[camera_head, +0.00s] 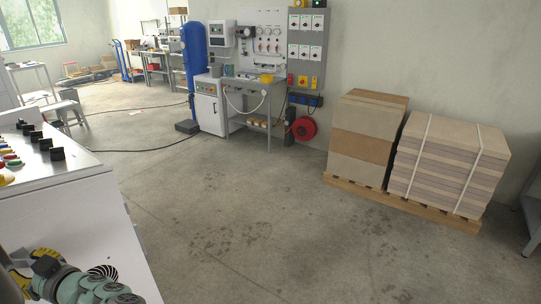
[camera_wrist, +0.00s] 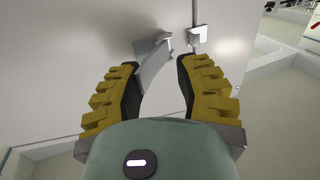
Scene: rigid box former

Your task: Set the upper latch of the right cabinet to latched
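In the wrist view a metal latch lever (camera_wrist: 152,62) is on a pale panel (camera_wrist: 100,50), slanting from upper right down toward my left finger. A small metal bracket (camera_wrist: 196,40) sits just right of the lever's upper end, on a vertical seam. My gripper (camera_wrist: 158,68) has two yellow-ribbed fingers with dark pads. They stand apart, with the lever showing in the gap between the fingertips. I cannot tell whether the left pad touches the lever. In the head view my arm is at the bottom left, and the latch is not visible there.
In the head view a white console (camera_head: 85,220) with knobs and buttons fills the left side. Stacked boards on a pallet (camera_head: 400,203) stand at the right. A workbench (camera_head: 240,85) and a blue cylinder (camera_head: 195,55) stand at the back. The middle floor is clear.

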